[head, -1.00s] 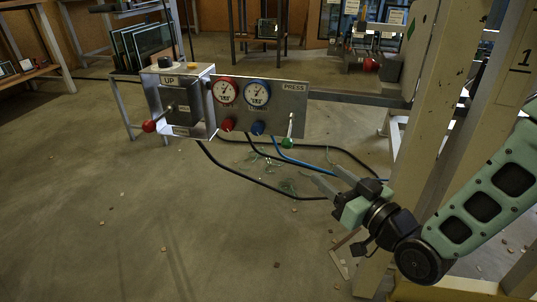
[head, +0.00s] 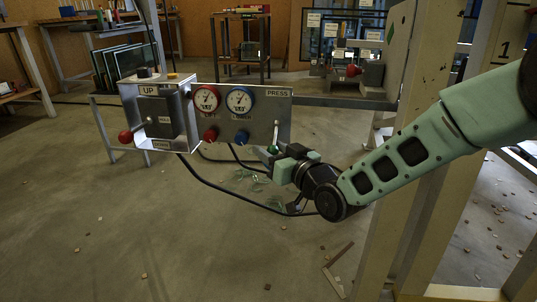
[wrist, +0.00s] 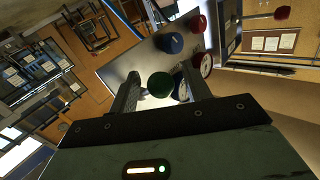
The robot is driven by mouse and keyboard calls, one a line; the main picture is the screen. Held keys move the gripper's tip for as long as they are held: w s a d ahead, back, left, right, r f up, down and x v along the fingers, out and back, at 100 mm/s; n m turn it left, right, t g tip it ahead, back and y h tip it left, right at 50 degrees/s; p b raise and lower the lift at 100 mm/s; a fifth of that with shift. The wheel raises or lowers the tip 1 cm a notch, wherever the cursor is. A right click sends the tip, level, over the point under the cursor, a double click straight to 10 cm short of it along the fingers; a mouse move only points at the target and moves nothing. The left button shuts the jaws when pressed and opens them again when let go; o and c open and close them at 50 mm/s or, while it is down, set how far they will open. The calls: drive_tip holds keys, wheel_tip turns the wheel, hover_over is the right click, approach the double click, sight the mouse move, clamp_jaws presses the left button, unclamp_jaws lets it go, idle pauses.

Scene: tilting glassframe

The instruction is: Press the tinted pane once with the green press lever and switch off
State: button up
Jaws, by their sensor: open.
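The green press lever knob (head: 273,150) hangs on its metal stem under the PRESS label on the metal control panel (head: 262,120). In the wrist view the green knob (wrist: 160,84) lies between the two fingers. My gripper (head: 267,154) is open at the knob, with a finger to each side; I cannot tell whether they touch it. The UP/DOWN control box (head: 160,112) with a red-knobbed lever (head: 126,136) is to the left. No tinted pane is clearly seen in the frame in front of me.
A red knob (head: 210,134) and a blue knob (head: 241,137) sit under the two gauges, close left of my gripper. A cream post (head: 414,150) stands on the right. Hoses hang below the panel.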

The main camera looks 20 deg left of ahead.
drive_tip(key=shift+x, duration=0.85)
clamp_jaws()
drive_tip(key=shift+r, duration=0.15)
